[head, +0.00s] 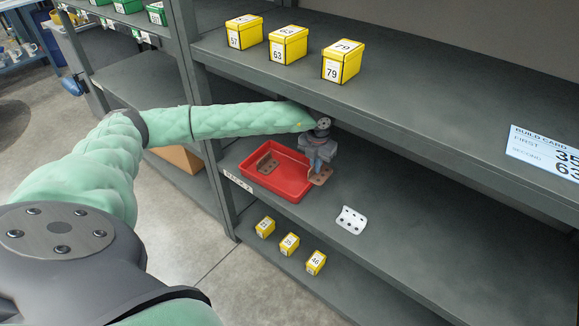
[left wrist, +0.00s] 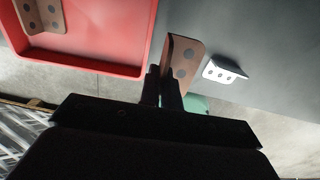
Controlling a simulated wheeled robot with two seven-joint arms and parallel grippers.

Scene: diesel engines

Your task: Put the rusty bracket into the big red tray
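The big red tray (head: 290,190) sits on the middle shelf, and its near wall also shows in the left wrist view (left wrist: 100,62). A rusty brown bracket (head: 321,178) is just right of the tray's right wall. My left gripper (head: 316,167) points down over it. In the left wrist view the bracket (left wrist: 186,58) stands between the two narrow, close-set fingers (left wrist: 162,88), and the gripper looks shut on its upright flange. Whether the bracket touches the shelf is unclear. Another rusty bracket (head: 267,164) lies inside the tray; it also shows in the left wrist view (left wrist: 40,14). My right gripper is out of view.
A white bracket (head: 351,220) lies on the shelf (head: 400,205) to the right, with bare shelf beyond. The upper shelf (head: 420,95) with yellow numbered boxes (head: 288,45) overhangs my arm. Small yellow boxes (head: 289,244) stand on the lower shelf. A build card (head: 545,150) hangs at right.

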